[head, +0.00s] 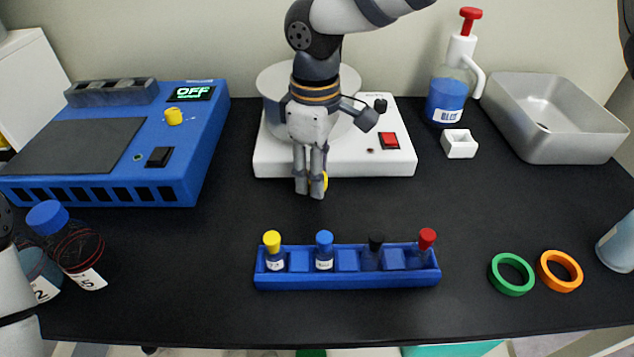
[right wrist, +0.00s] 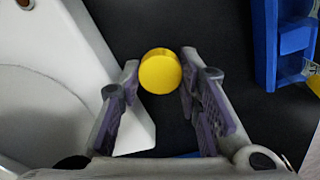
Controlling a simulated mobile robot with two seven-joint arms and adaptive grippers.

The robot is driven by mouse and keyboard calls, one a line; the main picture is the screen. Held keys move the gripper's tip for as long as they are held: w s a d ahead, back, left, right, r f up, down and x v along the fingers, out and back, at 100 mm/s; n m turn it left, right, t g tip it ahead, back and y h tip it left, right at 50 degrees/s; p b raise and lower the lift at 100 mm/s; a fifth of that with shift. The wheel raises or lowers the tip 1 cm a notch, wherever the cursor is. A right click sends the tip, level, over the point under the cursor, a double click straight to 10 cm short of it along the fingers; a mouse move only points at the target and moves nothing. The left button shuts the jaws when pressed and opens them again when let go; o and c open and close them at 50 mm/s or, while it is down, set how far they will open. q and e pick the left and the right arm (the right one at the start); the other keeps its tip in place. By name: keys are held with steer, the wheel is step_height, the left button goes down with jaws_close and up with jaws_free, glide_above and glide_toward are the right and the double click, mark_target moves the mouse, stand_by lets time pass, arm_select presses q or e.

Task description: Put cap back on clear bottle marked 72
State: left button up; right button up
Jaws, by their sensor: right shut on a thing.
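My right gripper (head: 309,192) hangs over the middle of the bench, in front of the white stirrer-like device. It is shut on a yellow cap (right wrist: 160,71), held between the fingertips in the right wrist view; its edge shows behind the fingers in the head view (head: 325,181). At the far left, a clear bottle (head: 34,266) bears a label ending in 2; its left part is hidden behind my arm, so the full number cannot be read. No cap shows on it. My left arm shows at the left edge; its gripper is out of view.
A blue-capped bottle (head: 77,250) labelled 5 leans close beside the clear bottle. A blue rack (head: 347,279) holds several capped vials at the front. A blue OFF-display machine (head: 165,160) stands behind left. Green (head: 511,274) and orange (head: 559,271) rings lie right.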

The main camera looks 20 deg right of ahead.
steer(key=s+a+r, duration=0.6)
steer(key=a+r, duration=0.3)
steer(key=a, duration=0.3)
steer(key=shift+a+r, duration=0.2)
steer(key=shift+r, duration=0.05)
steer(key=shift+f, duration=0.1)
